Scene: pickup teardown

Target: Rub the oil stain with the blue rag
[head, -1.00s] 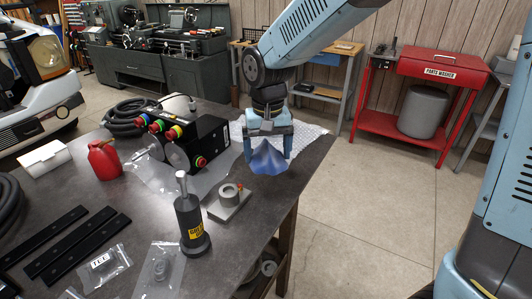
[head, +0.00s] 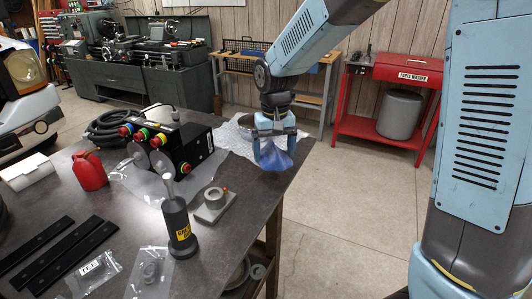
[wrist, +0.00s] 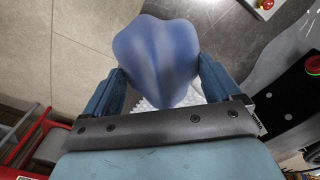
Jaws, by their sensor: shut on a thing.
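The blue rag (head: 272,156) hangs bunched between the fingers of my gripper (head: 275,143), near the right edge of the dark table. In the wrist view the rag (wrist: 157,60) fills the space between the two fingers of my gripper (wrist: 160,85). The gripper is shut on it. I cannot tell whether the rag touches the tabletop. I cannot make out the oil stain in either view; the rag and gripper may hide it.
On the dark table (head: 130,215) stand a black control box (head: 180,145), a grey block with a ring (head: 213,205), a black bottle (head: 178,222) and a red can (head: 90,171). A white textured sheet (head: 232,133) lies behind the gripper. A red parts washer (head: 390,95) stands beyond.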

